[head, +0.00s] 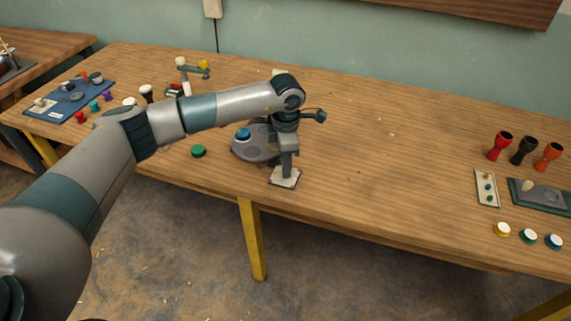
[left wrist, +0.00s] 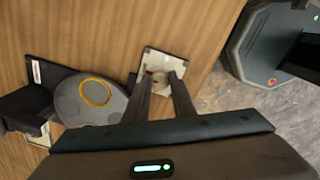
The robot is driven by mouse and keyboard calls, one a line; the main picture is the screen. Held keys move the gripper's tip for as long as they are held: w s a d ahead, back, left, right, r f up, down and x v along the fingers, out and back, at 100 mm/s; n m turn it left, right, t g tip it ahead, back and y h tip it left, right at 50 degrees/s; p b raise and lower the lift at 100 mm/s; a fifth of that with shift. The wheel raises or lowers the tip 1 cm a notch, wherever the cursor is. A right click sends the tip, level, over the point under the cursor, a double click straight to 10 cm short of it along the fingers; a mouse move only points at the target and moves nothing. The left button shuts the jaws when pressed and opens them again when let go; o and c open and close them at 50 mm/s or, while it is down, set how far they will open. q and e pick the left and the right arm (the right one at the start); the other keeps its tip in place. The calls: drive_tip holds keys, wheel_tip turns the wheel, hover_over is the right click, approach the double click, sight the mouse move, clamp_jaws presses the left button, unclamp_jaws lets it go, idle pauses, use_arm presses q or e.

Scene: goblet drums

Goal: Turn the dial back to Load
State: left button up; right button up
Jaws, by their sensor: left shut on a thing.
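The dial (left wrist: 158,80) is a small pale knob on a light square plate (left wrist: 176,63) at the table's front edge. In the head view the plate (head: 292,182) shows beneath my left gripper (head: 286,172), which points straight down at it. In the left wrist view the two fingers of my left gripper (left wrist: 160,84) are closed on the dial. The fingers hide part of the dial, and its markings cannot be read. My right gripper is in neither view.
A grey rounded base (head: 247,152) with a blue-topped piece stands just left of the plate. A green disc (head: 198,151) lies further left. Goblet drums (head: 523,150) and several coloured discs (head: 528,236) stand at the right. The table between is clear.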

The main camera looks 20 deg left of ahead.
use_arm(q)
drive_tip(key=o, duration=1.1)
drive_tip(key=shift+c, duration=0.2)
drive_tip(key=shift+r, duration=0.1)
drive_tip(key=shift+r, duration=0.6)
wheel_tip(320, 180, up, 2)
drive_tip(key=shift+r+b, duration=0.1)
drive_tip(key=shift+b, duration=0.35)
wheel_tip(320, 180, up, 14)
drive_tip(key=b, duration=0.2)
drive_tip(key=shift+s+d+b, duration=0.15)
drive_tip(key=shift+s+b, duration=0.1)
drive_tip(key=shift+b, duration=0.05)
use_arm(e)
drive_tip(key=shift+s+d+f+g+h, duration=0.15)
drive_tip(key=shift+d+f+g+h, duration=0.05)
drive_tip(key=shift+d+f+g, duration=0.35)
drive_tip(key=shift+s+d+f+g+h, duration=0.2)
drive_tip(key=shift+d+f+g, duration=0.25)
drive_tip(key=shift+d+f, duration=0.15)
